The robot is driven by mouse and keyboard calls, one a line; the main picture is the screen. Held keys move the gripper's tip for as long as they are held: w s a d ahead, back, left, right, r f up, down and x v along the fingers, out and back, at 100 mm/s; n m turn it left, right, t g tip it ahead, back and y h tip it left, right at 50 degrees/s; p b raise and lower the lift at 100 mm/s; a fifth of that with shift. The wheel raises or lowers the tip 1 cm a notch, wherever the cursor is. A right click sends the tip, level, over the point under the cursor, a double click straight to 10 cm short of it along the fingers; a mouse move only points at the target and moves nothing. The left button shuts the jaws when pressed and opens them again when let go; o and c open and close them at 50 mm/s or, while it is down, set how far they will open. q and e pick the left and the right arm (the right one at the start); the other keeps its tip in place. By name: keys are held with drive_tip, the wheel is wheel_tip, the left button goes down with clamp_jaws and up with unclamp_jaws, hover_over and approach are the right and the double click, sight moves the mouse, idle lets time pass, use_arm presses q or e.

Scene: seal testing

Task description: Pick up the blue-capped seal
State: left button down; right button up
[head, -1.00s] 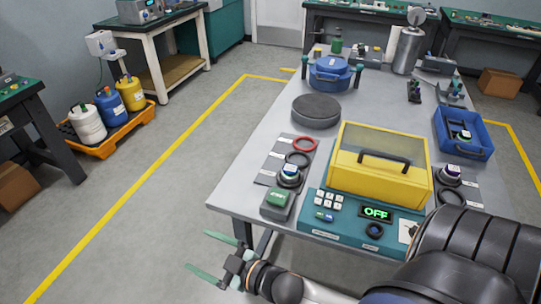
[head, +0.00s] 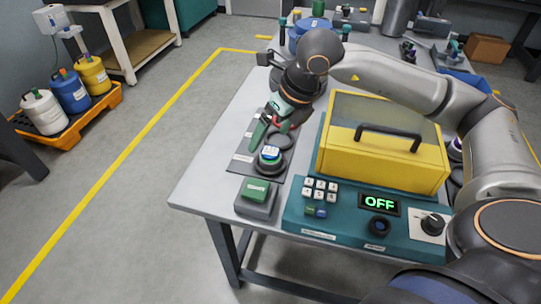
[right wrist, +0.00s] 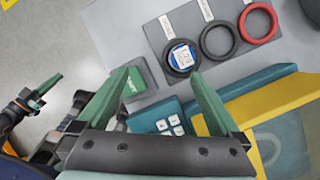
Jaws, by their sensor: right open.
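My right gripper (head: 271,127) is open and empty. In the head view its green fingers appear just above and behind the seal. In the right wrist view the right gripper (right wrist: 158,78) has the seal beyond its fingertips, nearer the right finger, with a gap. My left gripper (right wrist: 38,95) shows at the left of the right wrist view, open over the floor.
A black ring (right wrist: 219,38) and a red ring (right wrist: 258,23) lie beside the seal. A green-topped grey block (head: 255,196) stands in front. A yellow-lidded tester (head: 385,150) reading OFF stands close on the right. The table's left edge is near.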

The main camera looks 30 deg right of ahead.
drive_tip(key=d+h, duration=0.1)
drive_tip(key=d, duration=0.2)
hover_over(271, 151)
drive_tip(key=s, duration=0.2)
drive_tip(key=f, duration=0.5)
drive_tip(key=shift+w+d, duration=0.1)
drive_tip(key=shift+w, duration=0.15)
drive_tip(key=shift+t, duration=0.3)
drive_tip(key=shift+s+d+x, duration=0.1)
drive_tip(key=shift+s+x, duration=0.1)
drive_tip(key=shift+x, duration=1.3)
drive_tip(key=shift+s+d+x, duration=0.1)
drive_tip(key=shift+s+x, duration=0.1)
drive_tip(key=shift+x, duration=1.3)
drive_tip(key=shift+a+f, duration=0.15)
drive_tip(key=shift+f, duration=0.05)
clamp_jaws()
